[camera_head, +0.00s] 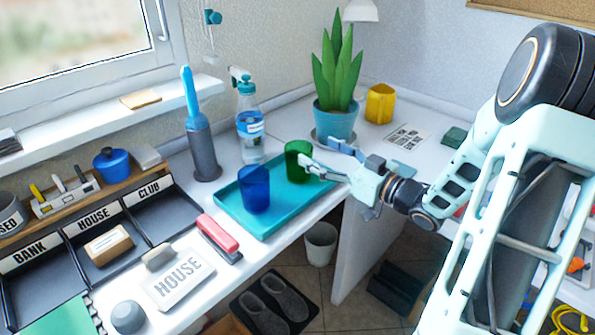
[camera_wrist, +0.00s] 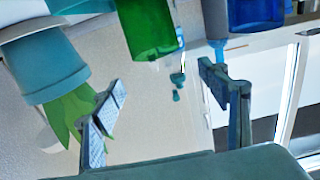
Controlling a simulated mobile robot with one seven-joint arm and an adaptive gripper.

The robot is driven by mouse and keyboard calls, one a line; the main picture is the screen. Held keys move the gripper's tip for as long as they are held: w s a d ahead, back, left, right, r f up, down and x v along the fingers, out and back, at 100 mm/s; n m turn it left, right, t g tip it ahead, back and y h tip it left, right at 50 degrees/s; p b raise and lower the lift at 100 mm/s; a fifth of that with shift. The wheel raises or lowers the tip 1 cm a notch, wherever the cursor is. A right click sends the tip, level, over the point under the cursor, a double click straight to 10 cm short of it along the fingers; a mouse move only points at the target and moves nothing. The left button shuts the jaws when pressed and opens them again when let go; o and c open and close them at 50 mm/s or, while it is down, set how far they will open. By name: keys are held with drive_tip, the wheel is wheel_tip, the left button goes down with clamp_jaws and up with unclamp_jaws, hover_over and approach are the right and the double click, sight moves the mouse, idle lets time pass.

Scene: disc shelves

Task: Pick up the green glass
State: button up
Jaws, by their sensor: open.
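The green glass (camera_head: 293,151) stands on the right part of a teal tray (camera_head: 268,221) in the head view. A blue glass (camera_head: 254,190) stands on the same tray to its left and nearer. My gripper (camera_head: 325,157) is open and comes from the right; one finger overlaps the right side of the green glass in the head view. In the wrist view the green glass (camera_wrist: 147,30) is at the top, ahead of the gap between my two spread fingers (camera_wrist: 160,92). Nothing is between the fingers. I cannot tell whether a finger touches the glass.
A potted plant (camera_head: 337,70) stands behind my gripper, with a yellow mug (camera_head: 380,103) to its right. A spray bottle (camera_head: 249,127) and a grey holder with a blue-handled brush (camera_head: 203,150) stand behind the tray. A red stapler (camera_head: 219,236) lies in front-left of it.

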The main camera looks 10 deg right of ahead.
sight(299, 166)
drive_tip(key=f+b, duration=0.1)
drive_tip(key=f, duration=0.1)
drive_tip(key=f+b, duration=0.1)
drive_tip(key=f, duration=0.2)
drive_tip(key=w+f+b, duration=0.1)
drive_tip(key=f, duration=0.2)
drive_tip(key=shift+a, duration=0.25)
drive_tip(key=b+x, duration=0.1)
drive_tip(key=x, duration=0.5)
drive_tip(key=shift+w+a, duration=0.25)
drive_tip(key=shift+r, duration=0.1)
drive_tip(key=c, duration=1.5)
drive_tip(key=shift+o, duration=0.2)
drive_tip(key=shift+r, duration=0.1)
